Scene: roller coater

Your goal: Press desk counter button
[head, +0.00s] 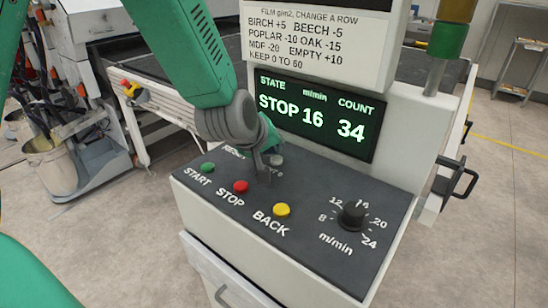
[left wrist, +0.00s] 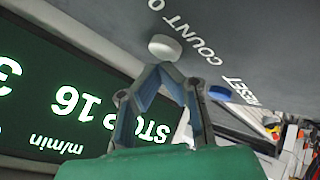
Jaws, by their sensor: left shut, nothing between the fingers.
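The desk (head: 330,222) is a dark sloped panel on a white cabinet. Its counter button, a pale grey-white round cap by the COUNT 0 label, shows in the left wrist view (left wrist: 165,47) and partly behind my gripper in the head view (head: 277,160). My left gripper (head: 264,181) is shut and empty, pointing down over the panel. In the left wrist view, its fingertips (left wrist: 165,70) appear close beside the white button; I cannot tell whether they touch it. The display (head: 318,115) reads STOP, 16 m/min, COUNT 34. My right gripper is out of view.
Around it sit the green START button (head: 208,167), red STOP button (head: 240,186), yellow BACK button (head: 281,209) and speed knob (head: 352,215). A blue button (left wrist: 220,93) lies by the RESET label. The display housing rises behind the panel.

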